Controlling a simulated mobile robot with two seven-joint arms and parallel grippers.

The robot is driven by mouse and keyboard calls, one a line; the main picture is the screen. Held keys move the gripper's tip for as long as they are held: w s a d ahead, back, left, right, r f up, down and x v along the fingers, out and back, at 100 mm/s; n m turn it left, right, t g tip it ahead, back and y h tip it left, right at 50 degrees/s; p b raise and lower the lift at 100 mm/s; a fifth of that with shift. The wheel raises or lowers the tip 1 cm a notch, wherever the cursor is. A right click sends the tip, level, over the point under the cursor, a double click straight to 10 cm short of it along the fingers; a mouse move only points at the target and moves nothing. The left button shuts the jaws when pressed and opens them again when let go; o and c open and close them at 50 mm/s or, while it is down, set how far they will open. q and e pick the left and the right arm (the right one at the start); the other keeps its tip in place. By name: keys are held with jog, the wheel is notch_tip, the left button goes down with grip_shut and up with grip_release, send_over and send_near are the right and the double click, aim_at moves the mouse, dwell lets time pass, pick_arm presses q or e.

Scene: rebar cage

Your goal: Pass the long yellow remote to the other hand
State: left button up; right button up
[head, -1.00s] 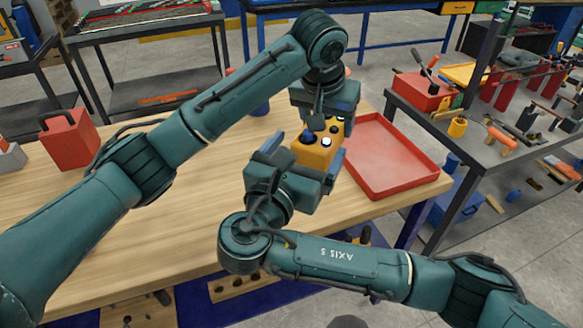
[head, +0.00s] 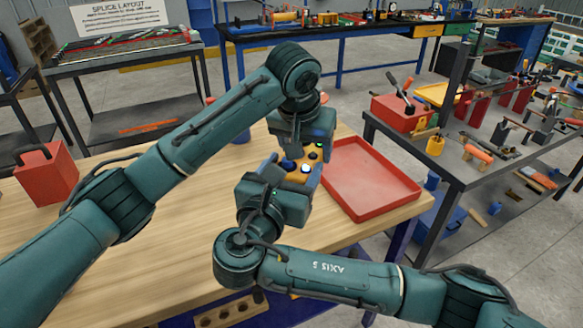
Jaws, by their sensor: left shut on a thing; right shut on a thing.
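The yellow remote (head: 298,167) with dark and white buttons is held above the wooden table, left of the red tray. My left gripper (head: 305,150) comes down on it from above and is shut on its far part; its fingers are mostly hidden by its own body. My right gripper (head: 292,172) reaches it from the near side, with blue fingers on either side of it, and is shut on it too. Both grippers hold the remote at once. Its lower part is hidden by my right gripper.
The empty red tray (head: 408,190) lies at the table's right edge. A red canister (head: 47,178) stands on the wooden table (head: 165,245) at left. A dark shelf with tools (head: 470,150) stands at right. The table's middle is clear.

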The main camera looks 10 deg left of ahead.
pick_arm(q)
jog(key=shift+d, duration=0.15)
pick_arm(e)
jog(key=c, duration=0.5)
pick_arm(q)
jog(key=o, duration=0.9)
pick_arm(e)
jog(key=shift+a+r, duration=0.1)
jog(key=shift+c, duration=0.4)
pick_arm(q)
jog(key=o, duration=0.4)
jog(key=shift+o, duration=0.2)
jog(key=shift+s+r, duration=0.1)
